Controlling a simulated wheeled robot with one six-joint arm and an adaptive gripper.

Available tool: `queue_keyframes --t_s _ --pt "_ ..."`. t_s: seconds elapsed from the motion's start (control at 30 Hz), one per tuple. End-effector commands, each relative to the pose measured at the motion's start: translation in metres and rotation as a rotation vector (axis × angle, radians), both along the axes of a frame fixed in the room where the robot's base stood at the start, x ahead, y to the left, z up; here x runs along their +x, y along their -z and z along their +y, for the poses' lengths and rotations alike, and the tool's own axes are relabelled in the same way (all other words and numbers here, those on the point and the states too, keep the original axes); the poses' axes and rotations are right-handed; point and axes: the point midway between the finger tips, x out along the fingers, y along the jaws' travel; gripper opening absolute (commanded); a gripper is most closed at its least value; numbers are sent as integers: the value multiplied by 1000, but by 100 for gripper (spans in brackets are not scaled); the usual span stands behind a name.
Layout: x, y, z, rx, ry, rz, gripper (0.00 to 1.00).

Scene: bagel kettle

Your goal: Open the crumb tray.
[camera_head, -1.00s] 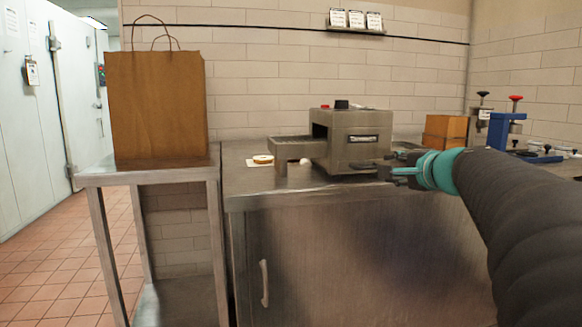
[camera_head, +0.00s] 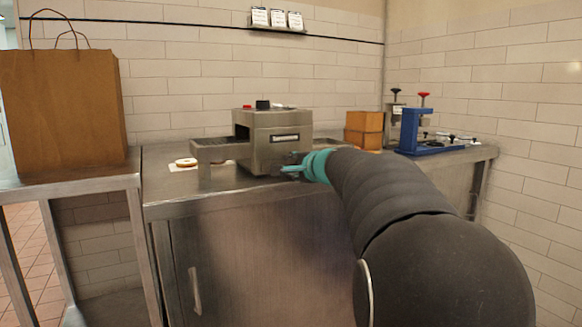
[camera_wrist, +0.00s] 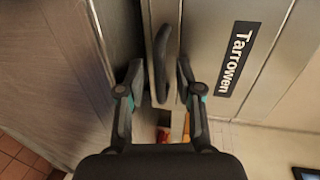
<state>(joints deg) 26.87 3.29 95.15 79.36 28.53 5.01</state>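The steel toaster (camera_head: 262,150) stands on the counter, its front facing me. In the wrist view its front (camera_wrist: 220,20) carries a dark "Tarrowen" label (camera_wrist: 236,60). Beside the label is a narrow steel strip (camera_wrist: 165,12), seemingly the crumb tray's front, with a dark curved handle (camera_wrist: 160,65). The tray looks shut. My gripper (camera_head: 290,169) is low at the toaster's front. In the wrist view its two fingers (camera_wrist: 159,80) are apart, one each side of the handle, with visible gaps. In the head view my gripper covers the handle area.
A bagel half (camera_head: 186,162) lies on the counter (camera_head: 240,192) left of the toaster. A wooden box (camera_head: 364,130) and a blue stand (camera_head: 411,130) are to the right. A paper bag (camera_head: 62,110) stands on a side table (camera_head: 70,186).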

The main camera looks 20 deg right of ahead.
Motion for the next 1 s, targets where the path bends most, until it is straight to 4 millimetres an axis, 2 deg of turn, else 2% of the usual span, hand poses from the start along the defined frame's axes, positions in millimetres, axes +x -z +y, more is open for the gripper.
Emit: queue_keyframes --t_s 0.07,0.2,0.57,0.67,1.0 --pt "0 0 0 0 0 0 35" --pt "0 0 0 0 0 0 0" --pt "-5 0 0 0 0 -2 0" --pt "-20 2 -1 0 0 -3 0" --pt "-95 3 -4 -1 3 -4 0"
